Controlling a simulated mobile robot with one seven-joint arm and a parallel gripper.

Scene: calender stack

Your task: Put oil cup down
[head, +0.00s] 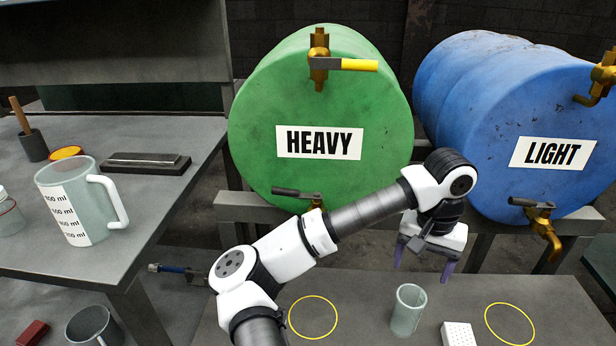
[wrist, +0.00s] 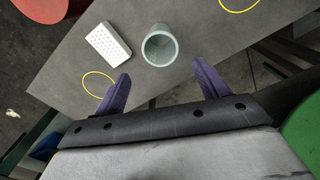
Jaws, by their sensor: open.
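The oil cup, a small greenish glass cup (head: 407,312), stands upright on the grey low table (head: 350,290) between two yellow rings. It also shows in the wrist view (wrist: 160,46), seen from above, and it looks empty. My gripper (head: 422,264) is open, with its purple fingers pointing down above the table. In the wrist view the two fingertips (wrist: 160,70) are spread apart, and the cup lies beyond them, with nothing between them.
A white perforated block (head: 458,335) stands right of the cup. Yellow rings mark the table at left (head: 313,317) and right (head: 510,324). Behind are a green HEAVY drum (head: 270,110) and a blue LIGHT drum (head: 480,90) with taps. A measuring jug (head: 70,190) stands on the left bench.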

